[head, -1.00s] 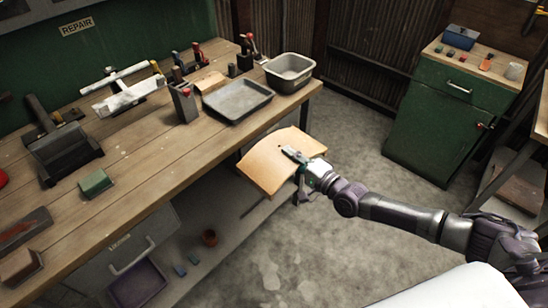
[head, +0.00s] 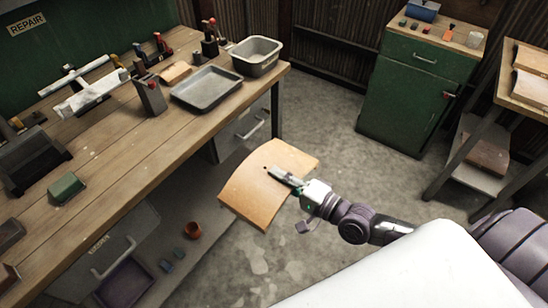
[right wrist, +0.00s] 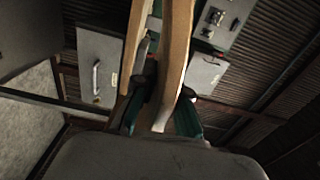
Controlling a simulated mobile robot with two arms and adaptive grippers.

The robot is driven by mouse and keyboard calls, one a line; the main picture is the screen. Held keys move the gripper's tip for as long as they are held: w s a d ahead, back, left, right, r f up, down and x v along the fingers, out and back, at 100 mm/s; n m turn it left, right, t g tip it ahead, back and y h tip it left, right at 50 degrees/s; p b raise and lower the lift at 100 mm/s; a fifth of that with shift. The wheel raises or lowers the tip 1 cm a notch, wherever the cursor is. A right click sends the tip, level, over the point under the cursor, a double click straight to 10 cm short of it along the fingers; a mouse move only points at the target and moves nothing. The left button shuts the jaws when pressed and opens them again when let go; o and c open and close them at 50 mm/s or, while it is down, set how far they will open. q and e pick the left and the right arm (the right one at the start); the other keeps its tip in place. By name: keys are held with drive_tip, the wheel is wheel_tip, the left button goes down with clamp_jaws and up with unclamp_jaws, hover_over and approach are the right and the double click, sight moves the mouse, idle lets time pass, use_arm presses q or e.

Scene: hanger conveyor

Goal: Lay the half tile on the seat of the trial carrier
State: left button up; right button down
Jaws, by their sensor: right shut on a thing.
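The half tile (head: 268,185), a curved orange-tan plate with a small dark hole, is held over the floor in front of the workbench in the head view. My right gripper (head: 287,179) is shut on its right side. In the right wrist view the half tile (right wrist: 178,50) shows nearly edge-on between the fingers of the right gripper (right wrist: 160,105). A pale metal fixture (head: 88,100) with a long bar stands on the bench at the left. It may be the trial carrier, but I cannot tell, and no seat is clear. My left gripper is not in view.
The workbench (head: 135,165) holds a grey tray (head: 206,90), a metal bin (head: 257,55), a dark machine (head: 25,160) and a green block (head: 67,187). A green cabinet (head: 415,95) and a rack (head: 525,95) stand at the right. Open floor lies between.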

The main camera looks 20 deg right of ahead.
drive_tip(key=s+a+r+m+t+h, duration=0.1)
drive_tip(key=s+r+m+t+h, duration=0.1)
drive_tip(key=s+r+m+h, duration=0.3)
drive_tip(key=shift+s+r+m+h, duration=0.3)
drive_tip(key=shift+s+r+h, duration=0.85)
drive_tip(key=shift+r+h, duration=0.4)
drive_tip(key=shift+a+h, duration=0.1)
drive_tip(key=shift+h, duration=0.25)
